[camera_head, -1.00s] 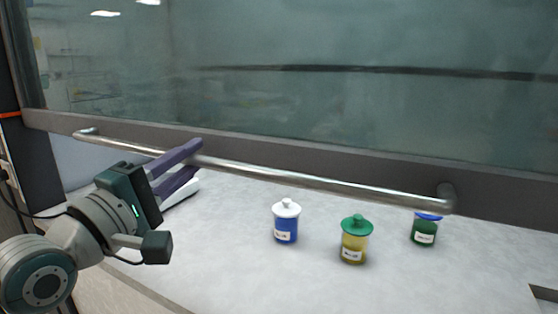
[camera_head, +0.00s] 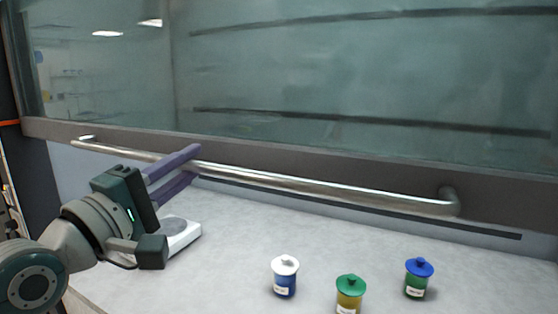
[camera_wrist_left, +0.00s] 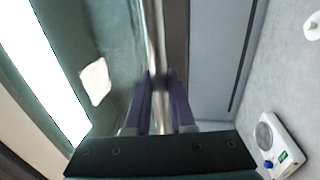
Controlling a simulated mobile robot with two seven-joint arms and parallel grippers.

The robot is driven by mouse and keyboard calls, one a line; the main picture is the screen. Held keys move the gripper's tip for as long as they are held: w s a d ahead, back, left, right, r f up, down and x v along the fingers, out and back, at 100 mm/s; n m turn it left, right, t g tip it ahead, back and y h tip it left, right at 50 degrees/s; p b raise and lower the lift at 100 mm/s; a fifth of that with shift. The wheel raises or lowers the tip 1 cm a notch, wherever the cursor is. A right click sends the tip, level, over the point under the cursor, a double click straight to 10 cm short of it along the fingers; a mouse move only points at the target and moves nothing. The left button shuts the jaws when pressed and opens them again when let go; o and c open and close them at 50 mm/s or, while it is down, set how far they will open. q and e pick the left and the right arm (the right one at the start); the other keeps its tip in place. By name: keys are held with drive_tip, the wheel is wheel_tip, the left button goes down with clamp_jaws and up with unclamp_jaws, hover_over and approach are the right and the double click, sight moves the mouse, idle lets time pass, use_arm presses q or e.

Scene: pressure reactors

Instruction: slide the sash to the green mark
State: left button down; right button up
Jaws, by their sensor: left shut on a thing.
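The sash (camera_head: 360,85) is a large glass pane with a grey lower rail and a long silver handle bar (camera_head: 330,190) along it. My left gripper (camera_head: 195,164) comes in from the left. Its purple fingers are shut on the bar, left of its middle. In the left wrist view the bar (camera_wrist_left: 153,45) runs between the fingers (camera_wrist_left: 160,80). The rail stands above the counter with an open gap below. I see no green mark; an orange mark (camera_head: 10,122) shows on the dark left post. My right gripper is out of view.
A white device with a round plate (camera_head: 180,233) sits near my left gripper.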

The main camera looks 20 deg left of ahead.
use_arm(q)
drive_tip(key=shift+r, duration=0.1)
drive_tip(key=c, duration=0.8)
unclamp_jaws()
drive_tip(key=shift+o, duration=0.2)
drive_tip(key=shift+s+f, duration=0.25)
drive_tip(key=shift+s, duration=0.1)
drive_tip(key=b+v, duration=0.2)
drive_tip(key=v, duration=0.7)
drive_tip(key=shift+a+r, duration=0.1)
drive_tip(key=shift+r, duration=0.05)
